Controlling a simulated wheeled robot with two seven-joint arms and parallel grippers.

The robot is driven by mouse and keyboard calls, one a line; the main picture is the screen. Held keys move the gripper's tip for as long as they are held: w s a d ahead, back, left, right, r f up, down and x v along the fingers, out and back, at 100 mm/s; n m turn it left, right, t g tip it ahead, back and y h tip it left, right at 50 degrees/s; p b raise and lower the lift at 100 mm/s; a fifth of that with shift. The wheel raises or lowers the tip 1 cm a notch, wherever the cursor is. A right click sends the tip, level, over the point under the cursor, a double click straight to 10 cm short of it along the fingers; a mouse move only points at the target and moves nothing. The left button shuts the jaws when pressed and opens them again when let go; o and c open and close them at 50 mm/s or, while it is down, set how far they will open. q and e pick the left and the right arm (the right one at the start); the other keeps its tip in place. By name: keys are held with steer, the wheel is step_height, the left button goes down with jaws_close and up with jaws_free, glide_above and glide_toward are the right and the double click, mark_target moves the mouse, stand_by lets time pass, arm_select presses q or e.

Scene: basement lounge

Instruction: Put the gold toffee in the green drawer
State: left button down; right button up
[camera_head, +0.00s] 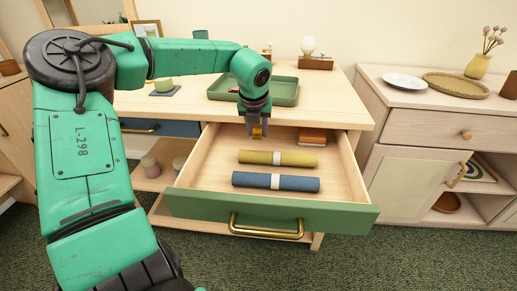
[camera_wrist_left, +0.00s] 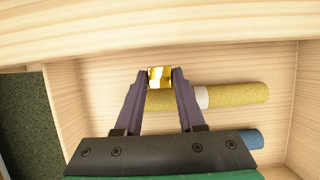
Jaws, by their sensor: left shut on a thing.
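The gold toffee (camera_wrist_left: 159,77) is a small shiny gold piece between the fingertips of my left gripper (camera_head: 256,131), which is shut on it. It also shows in the head view (camera_head: 257,133) just below the fingers. The green drawer (camera_head: 337,217) is pulled out, with a green front, pale wood inside and a brass handle (camera_head: 266,227). My left gripper points down over the back left part of the drawer. In the wrist view the toffee is above the drawer floor, behind the yellow roll; its exact height is hard to tell. My right gripper is out of view.
In the drawer lie a yellow roll (camera_head: 255,157), a blue roll (camera_head: 251,180) and an orange-brown item (camera_head: 312,137) at the back right. A green tray (camera_head: 287,93) stands on the top above. A blue drawer (camera_head: 180,128) to the left is shut.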

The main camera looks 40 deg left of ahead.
arm_select(q)
step_height(320, 180, down, 6)
steer(key=shift+r, duration=0.25)
steer(key=shift+a, duration=0.1)
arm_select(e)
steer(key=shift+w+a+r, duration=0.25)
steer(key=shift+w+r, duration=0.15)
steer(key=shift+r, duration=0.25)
arm_select(q)
steer(key=shift+b, duration=0.4)
steer(key=c, duration=0.5)
jaws_free()
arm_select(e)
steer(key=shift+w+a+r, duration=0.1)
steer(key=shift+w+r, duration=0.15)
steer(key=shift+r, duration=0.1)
arm_select(q)
steer(key=p+v, duration=0.1)
steer(key=v, duration=1.1)
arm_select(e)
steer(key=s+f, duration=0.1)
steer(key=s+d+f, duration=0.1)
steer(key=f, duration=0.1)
